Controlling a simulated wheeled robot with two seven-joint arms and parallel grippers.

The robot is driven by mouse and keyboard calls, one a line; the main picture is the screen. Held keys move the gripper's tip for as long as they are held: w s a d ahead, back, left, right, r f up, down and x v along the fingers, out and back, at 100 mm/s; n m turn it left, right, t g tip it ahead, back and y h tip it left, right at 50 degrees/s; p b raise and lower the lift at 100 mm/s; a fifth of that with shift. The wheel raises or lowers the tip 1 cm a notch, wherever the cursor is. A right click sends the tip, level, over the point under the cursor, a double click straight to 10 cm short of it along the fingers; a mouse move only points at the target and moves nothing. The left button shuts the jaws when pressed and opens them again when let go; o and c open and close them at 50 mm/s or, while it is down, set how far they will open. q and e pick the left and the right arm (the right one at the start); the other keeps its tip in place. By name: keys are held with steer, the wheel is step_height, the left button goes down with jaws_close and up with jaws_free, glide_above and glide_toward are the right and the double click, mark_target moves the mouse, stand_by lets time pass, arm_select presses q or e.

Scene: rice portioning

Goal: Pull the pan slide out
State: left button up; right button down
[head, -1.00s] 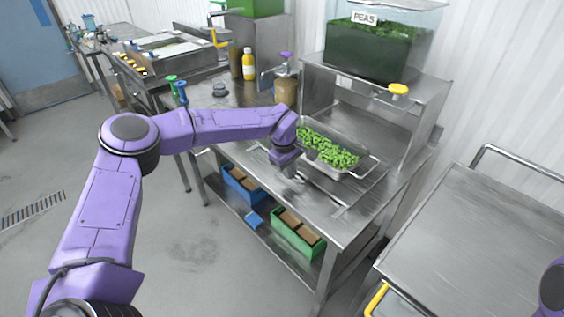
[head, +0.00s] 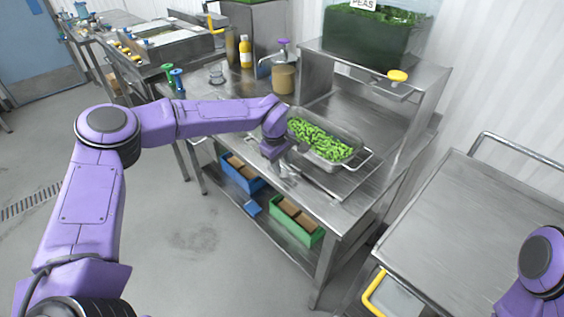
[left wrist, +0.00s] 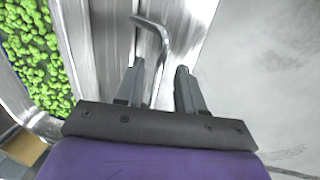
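A steel pan (head: 350,161) of green peas sits on the steel bench; its peas and rim also show at the left of the left wrist view (left wrist: 37,123). I take the flat metal around and below the pan to be the pan slide (head: 338,184); its edges are hard to tell apart from the bench. My left gripper (head: 288,177) is at the bench's front edge, beside the pan. In the left wrist view its two fingers (left wrist: 160,85) are apart, with a bent metal bar (left wrist: 160,35) just beyond and partly between them. Contact cannot be told. My right gripper is out of view.
A raised shelf with a yellow knob (head: 397,76) and a peas container (head: 365,40) stands behind the pan. Blue (head: 240,174) and green (head: 297,222) boxes sit on the lower shelf. A steel cart (head: 470,220) is at right. The floor in front is clear.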

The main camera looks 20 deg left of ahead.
arm_select(q)
step_height(320, 180, up, 10)
steer(key=s+b, duration=0.2)
steer(key=shift+a+r, duration=0.15)
steer(key=shift+a, duration=0.25)
